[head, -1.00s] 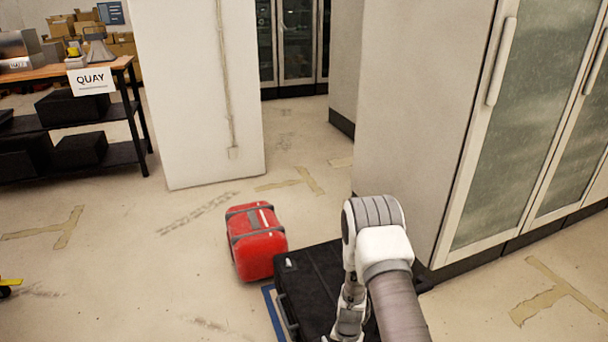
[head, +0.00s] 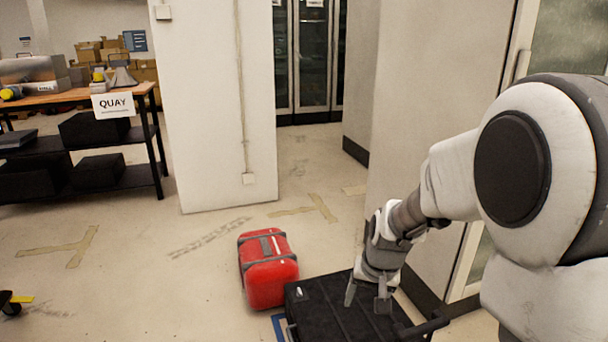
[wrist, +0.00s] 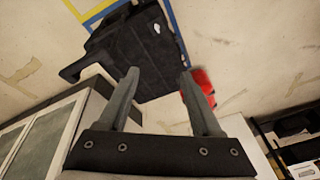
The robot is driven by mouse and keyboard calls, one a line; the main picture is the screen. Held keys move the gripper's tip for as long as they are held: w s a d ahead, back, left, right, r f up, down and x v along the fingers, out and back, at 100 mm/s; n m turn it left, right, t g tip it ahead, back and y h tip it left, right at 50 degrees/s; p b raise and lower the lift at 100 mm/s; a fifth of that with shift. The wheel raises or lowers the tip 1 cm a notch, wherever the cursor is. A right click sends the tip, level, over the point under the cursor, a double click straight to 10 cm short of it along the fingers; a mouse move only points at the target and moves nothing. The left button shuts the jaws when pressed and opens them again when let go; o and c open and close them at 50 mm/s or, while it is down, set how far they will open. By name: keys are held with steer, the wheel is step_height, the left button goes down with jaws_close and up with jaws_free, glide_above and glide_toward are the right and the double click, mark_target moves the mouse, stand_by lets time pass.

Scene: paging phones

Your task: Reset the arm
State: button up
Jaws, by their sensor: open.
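My gripper (head: 367,298) is open and empty, above the black case in the head view. Its two fingers (wrist: 157,90) show spread apart in the wrist view, with nothing between them. My arm reaches in from the right of the head view and hides part of the cabinet and part of the case.
A black case (head: 325,308) lies on the floor beside a red case (head: 268,270). A tall cabinet (head: 425,90) stands at the right. A white pillar (head: 215,110) and a table with a QUAY sign (head: 113,105) stand further back. The floor at left is mostly clear.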

steer(key=s+d+r+n+t, duration=0.1)
steer(key=s+r+t, duration=0.1)
steer(key=s+r, duration=0.75)
steer(key=s+d+r+n+t, duration=0.1)
steer(key=s+r, duration=0.5)
steer(key=s, duration=0.6)
step_height(320, 180, up, 22)
steer(key=p, duration=2.2)
steer(key=shift+w+a+h, duration=0.25)
steer(key=shift+w+h, duration=0.1)
steer(key=shift+h, duration=0.05)
steer(key=shift+s, duration=0.1)
